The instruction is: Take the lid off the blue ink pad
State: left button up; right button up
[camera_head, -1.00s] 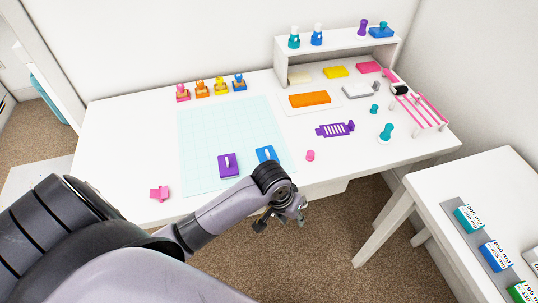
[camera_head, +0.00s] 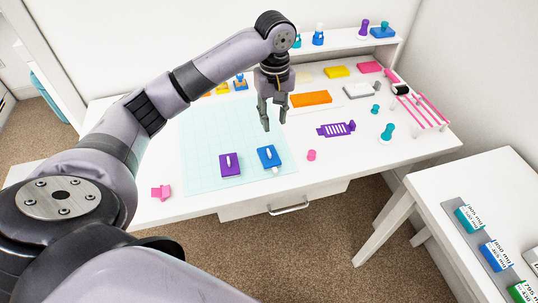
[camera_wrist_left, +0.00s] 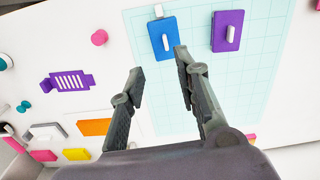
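The blue ink pad (camera_head: 265,154) lies on the pale cutting mat near the front of the table, with a white handle bar on its lid. It also shows in the left wrist view (camera_wrist_left: 158,27), just beyond the fingertips. The lid appears to be on it. My left gripper (camera_head: 274,128) hangs above the mat behind the blue pad, fingers pointing down. It is open and empty; the left wrist view shows a gap between the fingers (camera_wrist_left: 158,62). My right gripper is not in view.
A similar purple pad (camera_head: 230,171) lies left of the blue one on the mat (camera_head: 205,140). A pink cylinder (camera_head: 311,155) and a purple slotted piece (camera_head: 336,129) lie to the right. A shelf (camera_head: 400,45) with stamps and bottles stands behind. A drawer handle (camera_head: 289,209) is below the front edge.

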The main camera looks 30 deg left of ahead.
pick_arm(q)
send_over(270, 154)
jog(key=f, duration=0.8)
jog(key=shift+w+d+f, duration=0.25)
jog(key=shift+d+f, duration=0.05)
jog(key=shift+f, duration=0.1)
jog(key=shift+s+a+f+p, duration=0.15)
jog(key=shift+f+p, duration=0.05)
jog(key=shift+f, duration=1.15)
jog(key=shift+s+a+f+p, duration=0.1)
jog(key=shift+s+f+p, duration=0.05)
jog(key=shift+f, duration=1.2)
jog(key=shift+c, duration=0.2)
grip_shut()
